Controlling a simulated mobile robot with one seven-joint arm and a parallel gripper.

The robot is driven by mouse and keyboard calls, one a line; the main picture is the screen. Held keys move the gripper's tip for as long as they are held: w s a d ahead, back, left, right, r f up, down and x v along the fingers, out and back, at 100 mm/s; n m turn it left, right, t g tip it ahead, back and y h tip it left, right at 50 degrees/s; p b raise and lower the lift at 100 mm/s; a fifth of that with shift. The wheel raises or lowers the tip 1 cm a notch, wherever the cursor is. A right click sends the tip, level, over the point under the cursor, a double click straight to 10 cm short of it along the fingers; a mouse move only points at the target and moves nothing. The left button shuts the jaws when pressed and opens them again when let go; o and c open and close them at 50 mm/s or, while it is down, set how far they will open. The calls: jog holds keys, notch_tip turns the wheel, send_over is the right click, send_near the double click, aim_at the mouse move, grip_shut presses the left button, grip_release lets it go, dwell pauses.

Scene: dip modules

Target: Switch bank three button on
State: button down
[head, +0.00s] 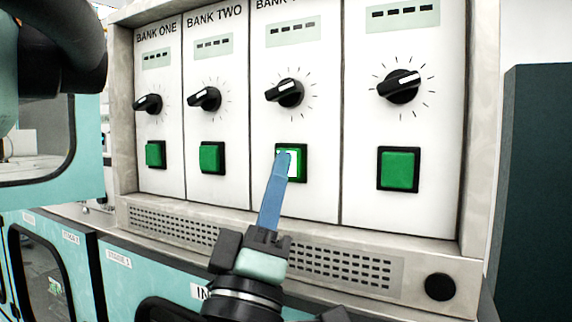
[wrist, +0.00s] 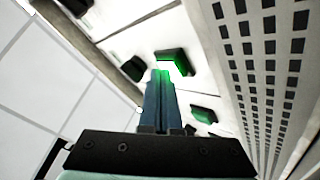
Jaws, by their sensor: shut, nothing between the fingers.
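The bank three button (head: 299,163) is a green square in a dark frame on the third panel. Its face looks bright and lit, unlike the other buttons. My gripper (head: 283,153) is shut and empty, with its long blue fingers reaching up to the button and covering part of its left side. In the wrist view the fingertips (wrist: 161,73) are at the glowing green bank three button (wrist: 178,59). The tips look to be touching or very close to it; I cannot tell which.
Green buttons for bank one (head: 155,154), bank two (head: 211,158) and the fourth panel (head: 398,169) look unlit. A black knob (head: 285,93) sits above each button. A perforated vent strip (head: 340,265) lies below the panels. A dark green block (head: 535,190) stands at the right.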

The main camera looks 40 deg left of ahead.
jog(key=shift+w, duration=0.25)
jog(key=shift+s+f, duration=0.1)
dwell(0.6)
jog(key=s+d, duration=0.1)
jog(key=s, duration=0.5)
jog(key=shift+d, duration=0.2)
dwell(0.3)
jog(key=w+d+m+t+h+b, duration=0.2)
jog(key=d+m+h+b, duration=0.3)
jog(key=d+m+h, duration=0.6)
jog(key=d+m+t, duration=0.1)
jog(key=d+m, duration=0.5)
jog(key=d, duration=0.8)
jog(key=shift+w+d+b, duration=0.3)
jog(key=shift+w+d, duration=0.05)
jog(key=shift+w, duration=0.05)
